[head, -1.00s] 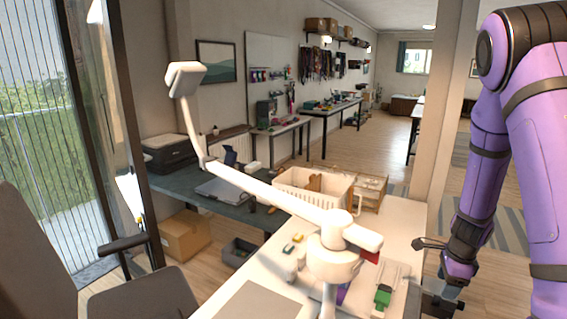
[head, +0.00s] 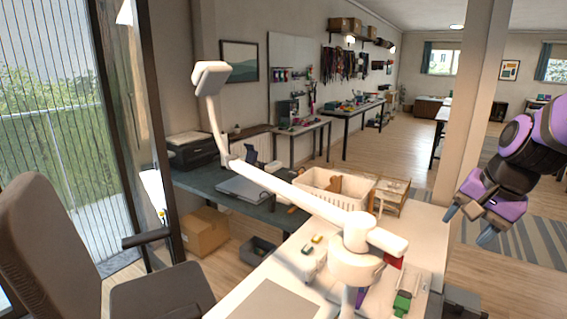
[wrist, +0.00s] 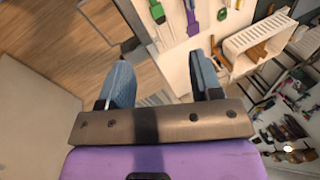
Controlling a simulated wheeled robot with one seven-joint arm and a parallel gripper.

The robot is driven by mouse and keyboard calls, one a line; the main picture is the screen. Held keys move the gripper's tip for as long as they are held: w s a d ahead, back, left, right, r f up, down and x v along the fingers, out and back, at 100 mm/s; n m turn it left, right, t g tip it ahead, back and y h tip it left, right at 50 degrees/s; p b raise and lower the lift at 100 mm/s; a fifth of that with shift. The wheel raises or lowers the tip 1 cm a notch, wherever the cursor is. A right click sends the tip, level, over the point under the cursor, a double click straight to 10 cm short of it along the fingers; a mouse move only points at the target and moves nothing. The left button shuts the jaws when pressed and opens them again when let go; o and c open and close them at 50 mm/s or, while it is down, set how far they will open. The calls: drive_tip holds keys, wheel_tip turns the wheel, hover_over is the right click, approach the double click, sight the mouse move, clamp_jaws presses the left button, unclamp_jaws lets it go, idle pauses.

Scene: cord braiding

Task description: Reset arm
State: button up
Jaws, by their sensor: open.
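My gripper (head: 467,226) is at the right of the head view, beside the right edge of the white table (head: 422,228) and above the floor. Its two blue-grey fingers are apart with nothing between them. In the wrist view my gripper (wrist: 163,82) shows the same open fingers, with the table and floor beyond. My purple arm is bent and partly cut off by the right edge of the head view.
A white lamp (head: 290,190) with a long arm stands on the table. Near it are a green-handled tool (head: 402,303), a white basket (head: 330,190) and a wooden rack (head: 390,194). A pillar (head: 470,110) stands behind. An office chair (head: 50,245) is at left.

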drive_tip(key=s+a+r+n+t+h, duration=0.1)
drive_tip(key=s+r+n, duration=0.3)
drive_tip(key=s, duration=0.3)
drive_tip(key=s+a+r+n, duration=0.2)
drive_tip(key=s+r+n, duration=0.2)
drive_tip(key=s, duration=0.2)
drive_tip(key=shift+s+a+r+n+t+h, duration=0.25)
drive_tip(key=shift+s+r+n+t+h, duration=0.05)
drive_tip(key=shift+s+n+t+h, duration=0.1)
